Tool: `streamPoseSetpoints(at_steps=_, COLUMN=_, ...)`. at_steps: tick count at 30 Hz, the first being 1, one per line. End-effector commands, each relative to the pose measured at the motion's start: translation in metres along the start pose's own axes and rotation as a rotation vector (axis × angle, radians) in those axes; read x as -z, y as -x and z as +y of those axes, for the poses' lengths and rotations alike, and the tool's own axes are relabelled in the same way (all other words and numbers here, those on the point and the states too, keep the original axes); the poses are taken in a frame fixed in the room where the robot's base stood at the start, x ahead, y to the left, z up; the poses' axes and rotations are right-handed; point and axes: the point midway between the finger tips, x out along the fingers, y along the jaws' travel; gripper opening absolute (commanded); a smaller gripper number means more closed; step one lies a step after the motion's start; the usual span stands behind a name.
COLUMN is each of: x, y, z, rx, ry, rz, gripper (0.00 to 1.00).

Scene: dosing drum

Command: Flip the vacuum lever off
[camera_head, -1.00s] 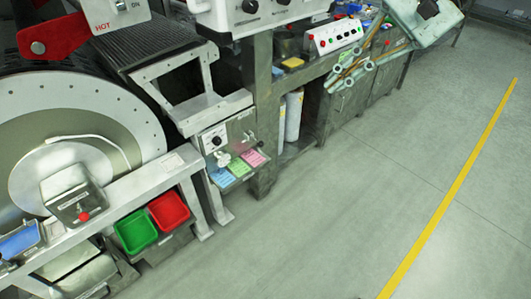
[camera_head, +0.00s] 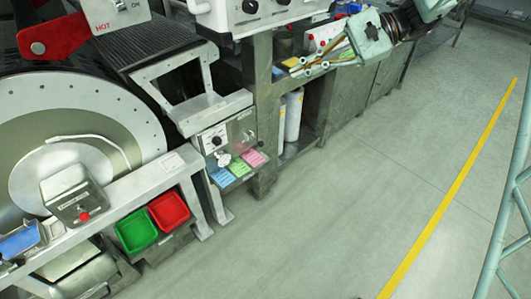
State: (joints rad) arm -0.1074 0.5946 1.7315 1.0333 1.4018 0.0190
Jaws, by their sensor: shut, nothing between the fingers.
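I cannot tell for sure which part is the vacuum lever. A grey box with a red knob (camera_head: 83,216) sits on the drum's front rail, its label too small to read. A small control panel (camera_head: 216,139) with a dial and a pale fitting is right of the drum. A large red lever (camera_head: 52,37) lies at the upper left, beside a plate marked HOT and ON. My gripper (camera_head: 304,67) is at the upper middle right, in front of the back bench. Its fingers look shut and empty, apart from all these controls.
The big drum (camera_head: 30,105) fills the left. A green bin (camera_head: 136,230) and a red bin (camera_head: 169,209) hang below the rail. Coloured cards sit under the panel. A white control unit (camera_head: 258,18) stands at the top. The floor (camera_head: 330,220) is wide and clear.

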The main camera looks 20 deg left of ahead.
Motion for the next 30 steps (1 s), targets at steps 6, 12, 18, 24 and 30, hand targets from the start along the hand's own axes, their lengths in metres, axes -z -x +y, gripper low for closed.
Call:
streamPoseSetpoints(at_steps=6, x=0.035, y=-0.019, z=-0.013, rx=0.058, ry=-0.036, rz=-0.054, gripper=0.0)
streamPoseSetpoints(at_steps=12, x=0.067, y=-0.036, z=-0.025, rx=0.113, ry=-0.065, rz=-0.101, gripper=0.0)
streamPoseSetpoints(at_steps=18, x=0.098, y=-0.054, z=-0.033, rx=0.169, ry=-0.096, rz=-0.148, gripper=0.0)
streamPoseSetpoints(at_steps=24, x=0.13, y=-0.071, z=-0.039, rx=0.225, ry=-0.123, rz=-0.192, gripper=0.0)
streamPoseSetpoints(at_steps=30, x=0.162, y=-0.089, z=-0.042, rx=0.283, ry=-0.152, rz=-0.234, gripper=0.0)
